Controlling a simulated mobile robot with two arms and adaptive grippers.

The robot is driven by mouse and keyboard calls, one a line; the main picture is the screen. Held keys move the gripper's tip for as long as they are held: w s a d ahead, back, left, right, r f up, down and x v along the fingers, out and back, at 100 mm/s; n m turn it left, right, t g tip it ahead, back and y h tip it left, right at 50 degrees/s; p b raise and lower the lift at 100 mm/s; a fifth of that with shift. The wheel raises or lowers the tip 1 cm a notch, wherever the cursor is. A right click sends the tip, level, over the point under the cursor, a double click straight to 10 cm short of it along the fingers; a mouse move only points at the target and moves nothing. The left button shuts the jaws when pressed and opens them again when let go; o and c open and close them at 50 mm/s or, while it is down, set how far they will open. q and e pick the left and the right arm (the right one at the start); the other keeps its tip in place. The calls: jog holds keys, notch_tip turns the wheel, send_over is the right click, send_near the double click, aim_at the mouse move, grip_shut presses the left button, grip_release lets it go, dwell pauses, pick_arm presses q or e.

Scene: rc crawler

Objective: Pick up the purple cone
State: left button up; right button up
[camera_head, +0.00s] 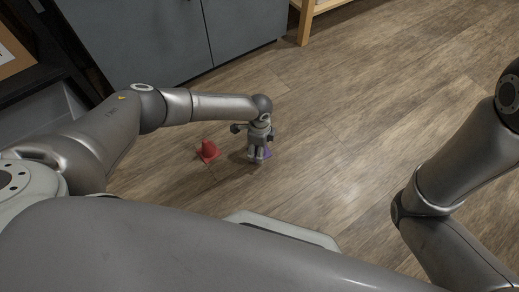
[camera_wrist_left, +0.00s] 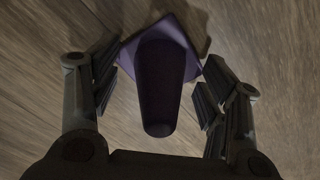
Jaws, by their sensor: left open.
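The purple cone (camera_wrist_left: 162,85) is between the two open fingers of my left gripper (camera_wrist_left: 158,88) in the left wrist view. Its square base is at the top of that view and its narrow end points toward the palm. I see a gap between the cone's body and the finger pads on each side. In the head view, my left gripper (camera_head: 257,153) points down at the floor, and only a bit of the purple cone (camera_head: 267,153) shows beside it. The rest of the cone is hidden behind the gripper. My right gripper is not in view.
A red cone (camera_head: 208,150) stands on the wooden floor (camera_head: 340,120) just left of my left gripper. A grey cabinet (camera_head: 150,40) stands behind, with a wooden-legged piece of furniture (camera_head: 305,22) beside it. The floor to the right is clear.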

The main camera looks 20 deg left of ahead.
pick_arm(q)
jog(key=c, duration=1)
jog(key=shift+r, duration=0.15)
